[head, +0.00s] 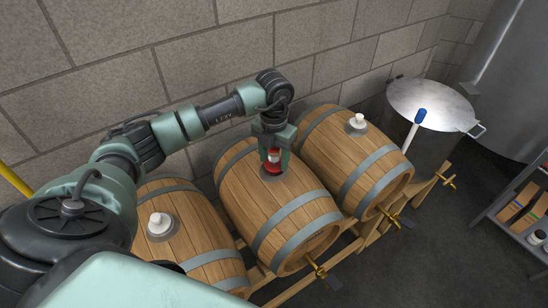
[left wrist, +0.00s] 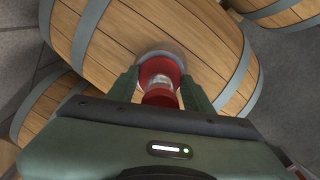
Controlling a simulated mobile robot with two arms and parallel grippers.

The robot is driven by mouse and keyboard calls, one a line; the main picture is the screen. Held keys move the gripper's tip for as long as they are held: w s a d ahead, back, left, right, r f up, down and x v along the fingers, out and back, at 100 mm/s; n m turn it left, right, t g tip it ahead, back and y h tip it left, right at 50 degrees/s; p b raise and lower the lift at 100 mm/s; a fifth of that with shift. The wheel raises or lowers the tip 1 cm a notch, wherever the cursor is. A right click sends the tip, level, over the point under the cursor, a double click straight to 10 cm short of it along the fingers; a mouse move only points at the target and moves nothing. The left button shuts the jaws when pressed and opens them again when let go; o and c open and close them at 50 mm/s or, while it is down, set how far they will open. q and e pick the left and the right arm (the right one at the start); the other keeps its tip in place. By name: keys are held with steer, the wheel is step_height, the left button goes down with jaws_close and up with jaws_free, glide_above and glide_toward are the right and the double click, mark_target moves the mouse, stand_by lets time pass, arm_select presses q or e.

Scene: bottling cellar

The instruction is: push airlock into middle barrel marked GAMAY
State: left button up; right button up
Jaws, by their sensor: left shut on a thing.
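The middle barrel (head: 274,204) lies on its side on a wooden rack, with a dark ring around the hole on its top. My left gripper (head: 272,158) is over that hole, shut on the airlock (head: 273,156), which has red parts and a pale middle. In the left wrist view the airlock (left wrist: 160,85) stands between both fingers, its far end at the grey ring on the barrel (left wrist: 190,30). I cannot tell how deep it sits in the hole. No GAMAY mark is readable. My right gripper is not in view.
The left barrel (head: 195,255) and right barrel (head: 350,165) each carry a white stopper (head: 160,224), (head: 357,121). Brass taps (head: 318,268) stick out in front. A steel vessel (head: 432,105) with a blue-handled tool stands at right, near a shelf (head: 520,215). A block wall is behind.

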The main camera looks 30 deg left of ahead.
arm_select(q)
steer(key=o, duration=1.4)
steer(key=shift+o, duration=0.2)
steer(key=o, duration=0.5)
steer(key=shift+r+p, duration=2.55)
steer(key=shift+r, duration=1.5)
